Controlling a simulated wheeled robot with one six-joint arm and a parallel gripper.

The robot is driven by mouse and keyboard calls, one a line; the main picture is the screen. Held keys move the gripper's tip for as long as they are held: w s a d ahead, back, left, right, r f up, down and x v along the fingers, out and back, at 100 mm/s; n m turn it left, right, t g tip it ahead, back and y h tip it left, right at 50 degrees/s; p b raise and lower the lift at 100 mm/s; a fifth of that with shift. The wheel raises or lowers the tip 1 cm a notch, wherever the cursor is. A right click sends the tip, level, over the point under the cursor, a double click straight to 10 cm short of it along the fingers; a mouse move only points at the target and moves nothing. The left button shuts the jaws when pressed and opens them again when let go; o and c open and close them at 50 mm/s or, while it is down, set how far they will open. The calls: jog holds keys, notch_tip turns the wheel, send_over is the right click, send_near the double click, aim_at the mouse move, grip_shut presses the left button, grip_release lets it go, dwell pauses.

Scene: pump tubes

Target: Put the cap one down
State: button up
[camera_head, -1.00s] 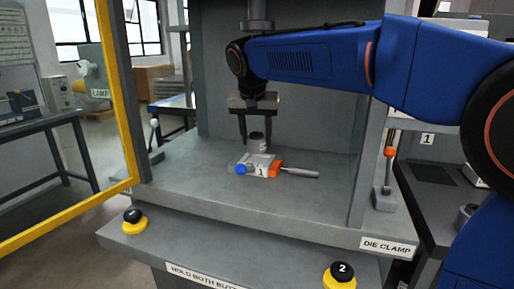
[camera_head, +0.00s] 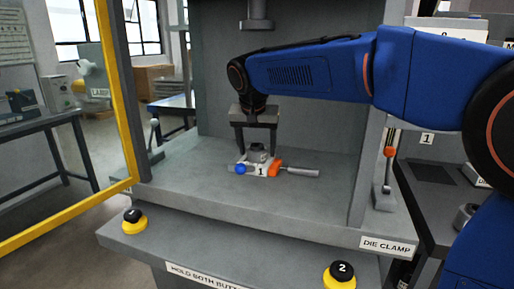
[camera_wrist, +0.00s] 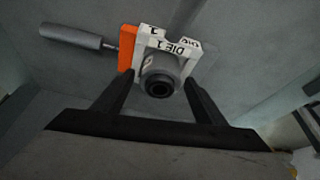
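The cap (camera_head: 258,149), a dark grey round piece, sits low at the white die block labelled 1 (camera_head: 262,171). In the wrist view the cap (camera_wrist: 160,80) shows end-on with a black round centre, against the die block marked DIE 1 (camera_wrist: 171,46). My gripper (camera_head: 256,154) points down over the die, with one finger on each side of the cap. In the wrist view the fingers of my gripper (camera_wrist: 159,77) stand apart with narrow gaps beside the cap, so it looks open. How deep the cap sits is hidden.
An orange clamp part (camera_head: 275,168) with a grey handle (camera_head: 301,172) sticks out right of the die, and a blue knob (camera_head: 240,169) is at its left. The grey press bed (camera_head: 200,190) around is clear. A press ram (camera_head: 257,22) hangs above.

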jog(key=v, duration=1.2)
jog(key=shift+s, duration=0.15)
